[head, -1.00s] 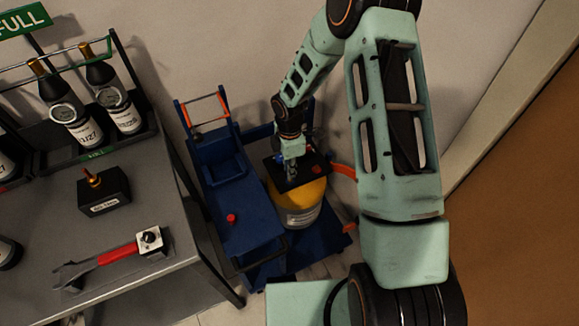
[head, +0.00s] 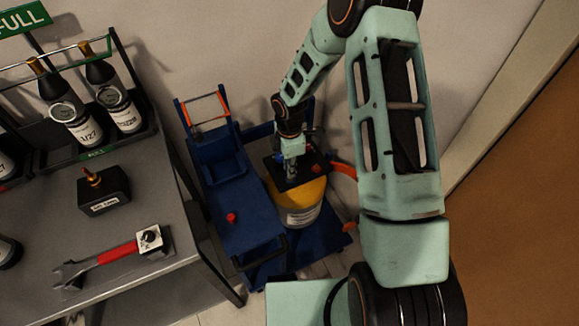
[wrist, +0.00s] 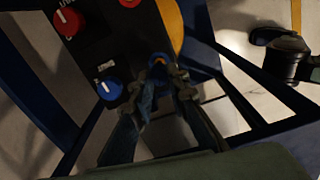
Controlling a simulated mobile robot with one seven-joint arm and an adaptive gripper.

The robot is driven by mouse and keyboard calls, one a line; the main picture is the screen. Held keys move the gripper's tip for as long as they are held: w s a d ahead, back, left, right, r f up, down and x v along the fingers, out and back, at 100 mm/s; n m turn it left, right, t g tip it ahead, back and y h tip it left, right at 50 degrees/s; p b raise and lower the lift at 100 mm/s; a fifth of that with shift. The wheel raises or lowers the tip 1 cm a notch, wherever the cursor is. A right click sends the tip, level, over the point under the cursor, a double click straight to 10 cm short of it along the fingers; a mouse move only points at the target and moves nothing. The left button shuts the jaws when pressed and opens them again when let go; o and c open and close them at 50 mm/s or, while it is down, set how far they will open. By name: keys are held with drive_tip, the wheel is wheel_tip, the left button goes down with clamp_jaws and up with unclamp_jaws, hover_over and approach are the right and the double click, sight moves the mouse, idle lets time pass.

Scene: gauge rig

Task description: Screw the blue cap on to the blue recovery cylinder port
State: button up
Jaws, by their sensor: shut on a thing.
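The yellow recovery cylinder (head: 312,190) stands on a blue cart, with a dark plate (head: 316,169) on its top. In the wrist view the plate carries a blue knob with a white mark (wrist: 109,88) and a red knob (wrist: 67,20).
The blue cart (head: 240,215) has a red knob (head: 231,218) on its deck. A grey bench (head: 150,220) at left holds a red-handled wrench (head: 115,254), a black block (head: 104,190) and a rack of bottles (head: 108,95). A wall is close behind the cart.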

drive_tip(key=shift+f, duration=0.25)
drive_tip(key=shift+f+b, duration=0.85)
drive_tip(key=shift+f, duration=0.1)
drive_tip(key=shift+f, duration=0.1)
idle(0.6)
drive_tip(key=m+b, duration=0.1)
drive_tip(key=m, duration=0.1)
drive_tip(key=shift+f+m, duration=0.15)
drive_tip(key=shift+m, duration=0.25)
drive_tip(key=shift+m+b, duration=0.45)
drive_tip(key=shift+m, duration=0.75)
